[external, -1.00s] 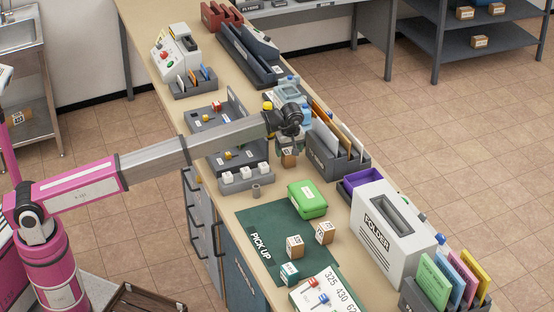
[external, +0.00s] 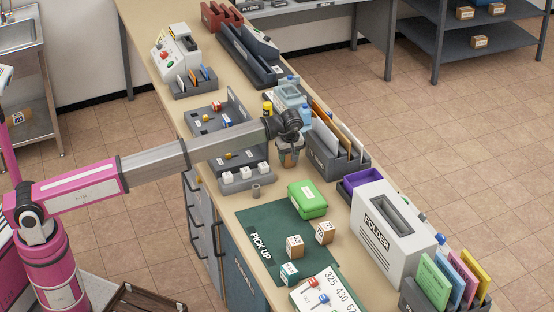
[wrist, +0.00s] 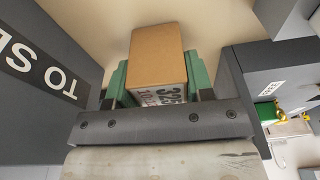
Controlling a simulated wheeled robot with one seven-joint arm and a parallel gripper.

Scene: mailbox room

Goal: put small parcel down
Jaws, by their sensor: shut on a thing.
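The small parcel (external: 289,160) is a brown cardboard box with a printed label reading about 325. It shows large in the wrist view (wrist: 157,52), between two green finger pads. My gripper (external: 288,150) is shut on it, with a finger on either side. In the external view they are over the bench, left of the grey envelope rack. Whether the parcel's underside touches the bench cannot be told.
The grey envelope rack (external: 336,165) stands close on the right, and a grey tray with white cubes (external: 244,179) on the left.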

